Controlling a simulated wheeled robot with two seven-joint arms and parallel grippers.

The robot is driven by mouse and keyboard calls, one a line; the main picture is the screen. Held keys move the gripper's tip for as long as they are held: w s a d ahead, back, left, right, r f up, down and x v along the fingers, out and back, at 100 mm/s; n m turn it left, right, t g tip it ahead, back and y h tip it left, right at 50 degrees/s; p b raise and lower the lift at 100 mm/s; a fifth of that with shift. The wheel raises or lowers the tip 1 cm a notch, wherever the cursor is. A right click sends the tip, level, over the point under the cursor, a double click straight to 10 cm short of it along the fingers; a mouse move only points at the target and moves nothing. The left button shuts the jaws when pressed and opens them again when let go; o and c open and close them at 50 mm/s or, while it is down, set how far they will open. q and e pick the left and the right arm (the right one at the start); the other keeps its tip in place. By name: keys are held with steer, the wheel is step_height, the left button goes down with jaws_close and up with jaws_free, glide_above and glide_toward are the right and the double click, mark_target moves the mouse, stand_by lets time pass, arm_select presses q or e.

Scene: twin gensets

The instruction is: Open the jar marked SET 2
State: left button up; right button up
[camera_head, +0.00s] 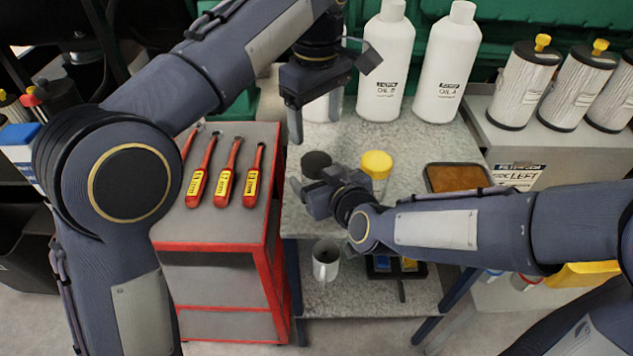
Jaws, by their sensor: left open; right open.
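A jar with a yellow lid (376,163) stands on the grey speckled bench top. To its left is a jar with a black lid (316,161), its body mostly hidden behind my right gripper. I can read no SET 2 marking on either jar. My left gripper (315,122) is open and empty, pointing down above and behind the black-lidded jar. My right gripper (307,190) comes in from the right and is open, close to the front of the black-lidded jar. I cannot tell whether it touches that jar.
White oil bottles (387,62) stand at the back of the bench. A tray with brown contents (457,178) lies at the right. Red-handled tools (227,172) lie on the red cart at the left. A mug (326,260) stands on the lower shelf. Filters (524,84) stand at the right.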

steer(key=shift+x, duration=0.85)
steer(key=shift+c, duration=0.5)
